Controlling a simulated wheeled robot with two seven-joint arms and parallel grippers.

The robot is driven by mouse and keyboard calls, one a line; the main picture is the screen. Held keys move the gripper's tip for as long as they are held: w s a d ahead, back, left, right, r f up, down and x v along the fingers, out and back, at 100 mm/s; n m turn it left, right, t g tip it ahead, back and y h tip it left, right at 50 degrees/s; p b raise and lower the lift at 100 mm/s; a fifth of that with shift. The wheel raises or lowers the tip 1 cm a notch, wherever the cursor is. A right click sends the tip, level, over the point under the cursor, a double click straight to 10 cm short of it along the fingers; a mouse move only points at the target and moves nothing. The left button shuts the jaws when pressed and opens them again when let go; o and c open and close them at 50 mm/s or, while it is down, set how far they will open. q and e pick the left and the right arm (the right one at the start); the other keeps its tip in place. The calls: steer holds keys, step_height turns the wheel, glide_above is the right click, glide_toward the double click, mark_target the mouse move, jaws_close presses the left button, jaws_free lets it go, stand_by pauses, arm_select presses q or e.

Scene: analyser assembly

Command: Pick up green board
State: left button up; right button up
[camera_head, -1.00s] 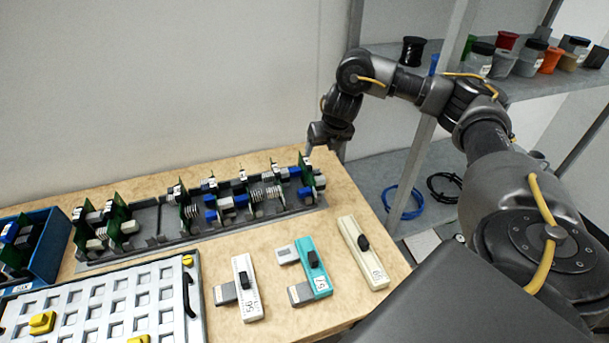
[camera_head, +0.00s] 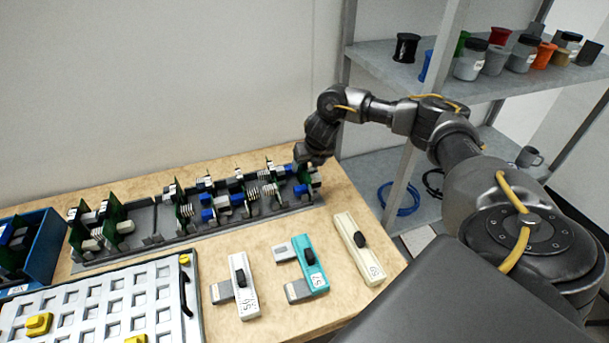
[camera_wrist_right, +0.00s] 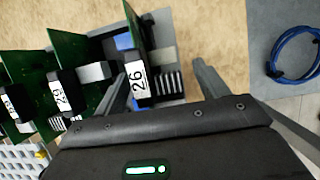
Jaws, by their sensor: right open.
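Several green boards stand upright in a grey rack (camera_head: 150,238) along the back of the table. The rightmost board (camera_head: 303,176) is partly hidden by my right gripper (camera_head: 304,160) at the rack's right end. In the right wrist view, this green board (camera_wrist_right: 134,30) carries a black block with a white label "26" (camera_wrist_right: 136,80). My right gripper (camera_wrist_right: 162,82) is open, with one finger on each side of the labelled block. I cannot tell whether the fingers touch it. My left gripper is not in view.
White (camera_head: 243,285), teal (camera_head: 312,265) and cream (camera_head: 358,250) handled tools lie in front of the rack. A blue bin (camera_head: 45,250) and a white grid tray (camera_head: 95,300) are at the left. A shelf (camera_head: 380,65) stands right of the table.

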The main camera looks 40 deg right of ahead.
steer(key=shift+f, duration=0.1)
steer(key=c, duration=1.2)
step_height(320, 180, up, 10)
stand_by(0.3)
steer(key=shift+r+p, duration=2.05)
steer(key=shift+r, duration=0.05)
